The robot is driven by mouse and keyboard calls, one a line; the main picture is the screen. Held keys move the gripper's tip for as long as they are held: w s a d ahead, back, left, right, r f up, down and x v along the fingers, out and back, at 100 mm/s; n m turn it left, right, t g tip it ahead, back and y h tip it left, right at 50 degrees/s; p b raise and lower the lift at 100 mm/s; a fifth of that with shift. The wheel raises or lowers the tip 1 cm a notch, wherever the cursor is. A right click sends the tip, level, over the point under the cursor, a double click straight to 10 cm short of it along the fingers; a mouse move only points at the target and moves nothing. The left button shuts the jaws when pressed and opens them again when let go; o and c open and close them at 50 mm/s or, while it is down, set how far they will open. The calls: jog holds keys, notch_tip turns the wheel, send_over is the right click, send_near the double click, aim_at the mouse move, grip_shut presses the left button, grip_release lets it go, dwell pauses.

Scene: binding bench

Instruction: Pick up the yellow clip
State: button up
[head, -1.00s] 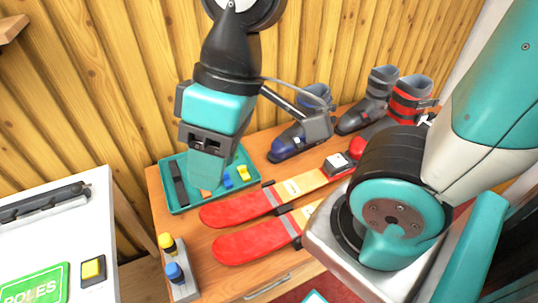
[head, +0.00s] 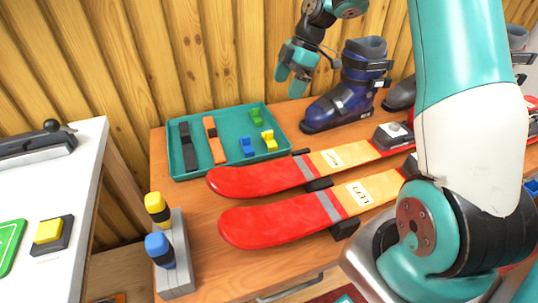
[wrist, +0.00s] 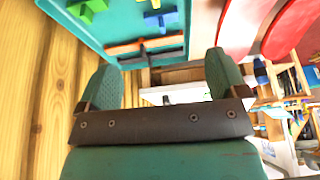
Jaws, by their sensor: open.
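The yellow clip (head: 269,141) stands in the right part of the teal tray (head: 225,112), right of the blue clip (head: 247,147) and below the green clip (head: 256,117). My gripper (head: 290,86) is beyond the tray's back right corner, above it and in front of the wall, apart from the yellow clip. In the wrist view my gripper (wrist: 158,68) is open with nothing between its fingers. There the tray edge (wrist: 118,25) shows at the top, with the blue clip (wrist: 160,18) and green clip (wrist: 88,9); a bit of yellow is cut off at the top edge.
A black strap (head: 188,147) and an orange strap (head: 214,139) lie in the tray's left part. Red skis (head: 262,181) lie in front of it, a blue boot (head: 345,92) stands right. A grey block with yellow and blue knobs (head: 172,262) stands at the front left.

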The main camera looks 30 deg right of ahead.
aim_at(270, 131)
jog(key=x, duration=1.2)
jog(key=d+x, duration=0.1)
jog(key=x, duration=0.4)
jog(key=shift+w+a+f, duration=0.1)
jog(key=shift+w+f, duration=0.1)
jog(key=shift+f, duration=0.4)
jog(key=c, duration=0.7)
